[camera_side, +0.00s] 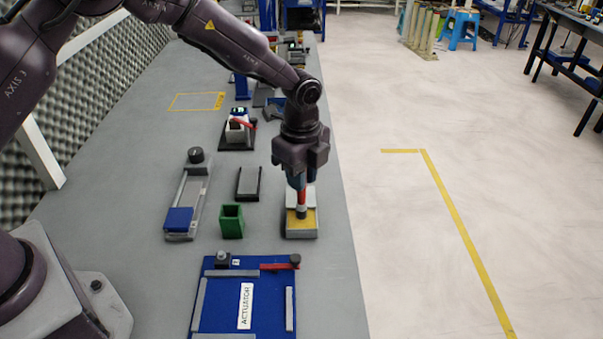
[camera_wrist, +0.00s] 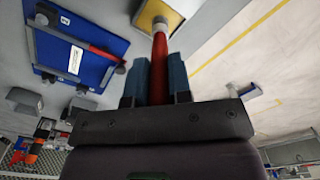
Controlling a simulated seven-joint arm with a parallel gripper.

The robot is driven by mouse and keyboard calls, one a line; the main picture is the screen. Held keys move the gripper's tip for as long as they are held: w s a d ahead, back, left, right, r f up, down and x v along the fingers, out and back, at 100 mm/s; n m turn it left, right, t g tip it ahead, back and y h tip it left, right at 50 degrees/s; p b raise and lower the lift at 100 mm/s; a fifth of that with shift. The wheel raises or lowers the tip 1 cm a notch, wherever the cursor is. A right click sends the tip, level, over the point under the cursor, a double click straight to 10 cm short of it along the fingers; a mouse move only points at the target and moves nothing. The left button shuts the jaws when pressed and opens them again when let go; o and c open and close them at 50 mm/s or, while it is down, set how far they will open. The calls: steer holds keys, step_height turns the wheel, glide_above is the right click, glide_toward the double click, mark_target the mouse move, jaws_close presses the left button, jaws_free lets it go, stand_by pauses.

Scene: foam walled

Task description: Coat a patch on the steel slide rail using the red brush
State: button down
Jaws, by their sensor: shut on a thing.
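My gripper (camera_side: 297,178) points down and is shut on the red brush (camera_side: 302,197). The brush is upright, its pale lower end at the yellow pad (camera_side: 302,224) in a light tray; I cannot tell whether it touches or presses. In the wrist view the red handle (camera_wrist: 158,70) stands between my two blue fingers (camera_wrist: 154,80), with the yellow pad (camera_wrist: 150,15) beyond. What looks like the steel slide rail (camera_side: 205,184), a long grey frame with a blue block and a dark knob, lies on the bench left of my gripper. Any coating on it is too small to tell.
A green open box (camera_side: 232,222) and a dark tray with a grey plate (camera_side: 248,184) stand between rail and pad. A blue board labelled ACTUATOR (camera_side: 222,292) lies in front. Other devices (camera_side: 238,128) stand behind. The bench's right edge is close to the pad.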

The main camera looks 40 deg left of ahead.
steer(key=shift+f, duration=0.6)
stand_by(1.1)
steer(key=shift+r, duration=3.55)
